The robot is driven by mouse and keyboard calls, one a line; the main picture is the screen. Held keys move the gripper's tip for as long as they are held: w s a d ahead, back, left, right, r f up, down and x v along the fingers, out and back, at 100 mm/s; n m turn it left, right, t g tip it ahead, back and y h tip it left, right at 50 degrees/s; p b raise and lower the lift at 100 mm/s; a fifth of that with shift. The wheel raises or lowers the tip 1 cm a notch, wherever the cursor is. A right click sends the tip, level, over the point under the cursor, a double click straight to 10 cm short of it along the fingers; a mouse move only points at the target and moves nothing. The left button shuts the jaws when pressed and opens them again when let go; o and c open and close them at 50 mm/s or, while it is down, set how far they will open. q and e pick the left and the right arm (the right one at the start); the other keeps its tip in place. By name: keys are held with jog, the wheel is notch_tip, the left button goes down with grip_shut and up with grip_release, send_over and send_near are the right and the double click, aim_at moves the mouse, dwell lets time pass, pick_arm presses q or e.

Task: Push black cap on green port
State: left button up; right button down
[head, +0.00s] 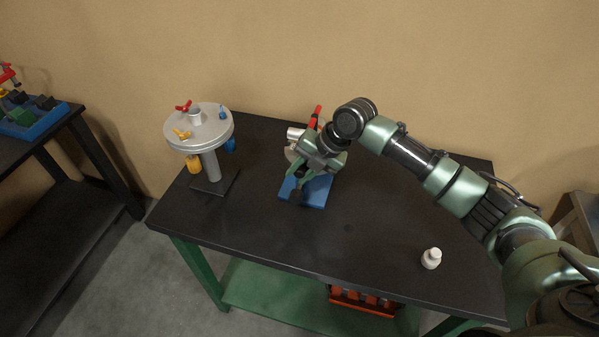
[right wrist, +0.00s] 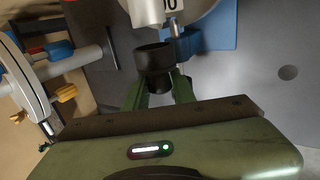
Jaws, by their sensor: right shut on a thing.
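My right gripper (right wrist: 157,92) is shut on a black cap (right wrist: 154,57), a dark hollow cylinder held upright between the green fingertips in the right wrist view. In the head view the right gripper (head: 297,186) is over the front of a blue base (head: 317,193) on the black table. A device with a silver cylinder (head: 295,133) and a red handle (head: 315,117) stands on that base, partly hidden by my arm. Its pale cylinder (right wrist: 144,11) is just beyond the cap in the wrist view. I cannot make out a green port. My left gripper is not in view.
A grey round stand (head: 198,130) with red, yellow and blue handles is at the table's left. A small white bottle (head: 431,259) stands at the front right. The table (head: 375,235) between is clear. A blue tray (head: 33,121) sits on another table.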

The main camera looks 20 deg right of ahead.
jog(key=shift+w+d+b, duration=0.6)
jog(key=shift+w+d, duration=0.2)
jog(key=shift+w, duration=0.3)
jog(key=shift+w, duration=0.1)
jog(key=shift+w+d+b, duration=0.3)
jog(key=shift+w+b, duration=0.05)
jog(key=shift+w, duration=0.05)
dwell(0.4)
jog(key=c, duration=1.1)
grip_release()
